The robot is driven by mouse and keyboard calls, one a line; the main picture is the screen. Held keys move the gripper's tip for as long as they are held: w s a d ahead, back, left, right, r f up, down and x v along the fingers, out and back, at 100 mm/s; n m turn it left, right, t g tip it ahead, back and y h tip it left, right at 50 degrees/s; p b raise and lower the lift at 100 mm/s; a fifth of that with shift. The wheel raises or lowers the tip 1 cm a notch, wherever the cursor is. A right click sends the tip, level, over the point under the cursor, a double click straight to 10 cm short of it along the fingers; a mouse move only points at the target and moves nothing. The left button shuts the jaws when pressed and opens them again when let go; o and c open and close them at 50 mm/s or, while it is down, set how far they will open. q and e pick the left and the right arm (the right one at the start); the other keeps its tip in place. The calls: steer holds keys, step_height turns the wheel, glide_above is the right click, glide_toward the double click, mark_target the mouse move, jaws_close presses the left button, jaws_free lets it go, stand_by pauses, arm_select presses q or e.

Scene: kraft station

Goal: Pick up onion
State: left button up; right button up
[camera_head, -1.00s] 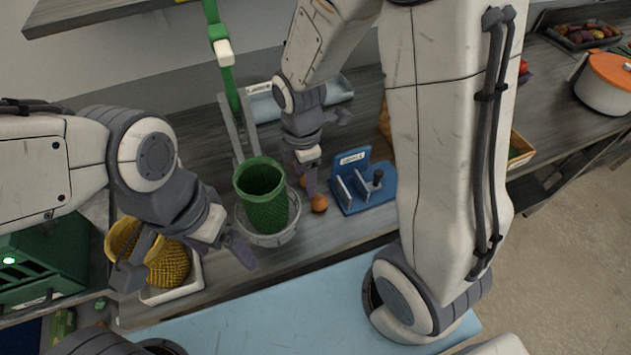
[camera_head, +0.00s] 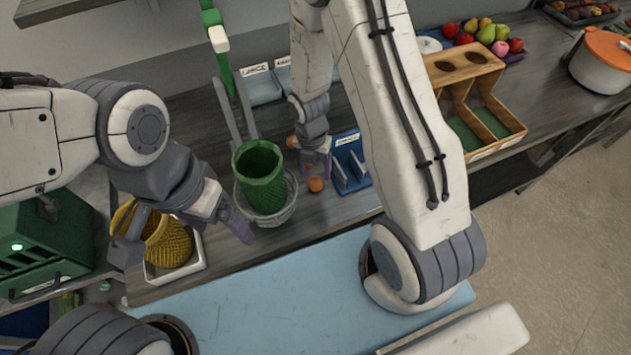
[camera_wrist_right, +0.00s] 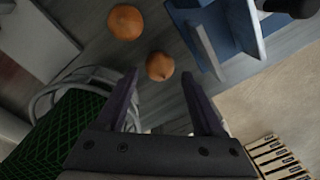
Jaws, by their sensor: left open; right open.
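One round orange-brown onion (camera_head: 316,184) lies on the grey worktop, right of the green mesh basket. It also shows in the right wrist view (camera_wrist_right: 160,66), in line with the gap between my right fingertips. A second onion (camera_wrist_right: 125,22) lies farther off in that view; in the head view it is partly hidden behind my right wrist (camera_head: 292,142). My right gripper (camera_head: 317,170) is open and empty, pointing down close to the nearer onion. My left gripper (camera_head: 184,238) is open and empty near the yellow basket.
The green mesh basket (camera_head: 262,180) stands in a wire ring close left of my right gripper. A blue labelled holder (camera_head: 350,160) is close on its right. A yellow basket (camera_head: 168,243) sits in a white tray. A wooden divided box (camera_head: 468,75) stands at right.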

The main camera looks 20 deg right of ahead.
mark_target(315, 178)
steer(key=f, duration=0.2)
steer(key=f+b, duration=0.1)
steer(key=f, duration=0.2)
steer(key=shift+s, duration=0.2)
steer(key=shift+r, duration=0.1)
jaws_close()
steer(key=shift+r, duration=0.15)
step_height(315, 178, up, 4)
steer(key=shift+r+p, duration=0.25)
steer(key=shift+p, duration=0.4)
steer(key=s+d+r, duration=0.6)
steer(key=s+d, duration=0.1)
steer(key=d, duration=0.2)
steer(key=shift+s+r, duration=0.15)
steer(key=shift+s, duration=0.2)
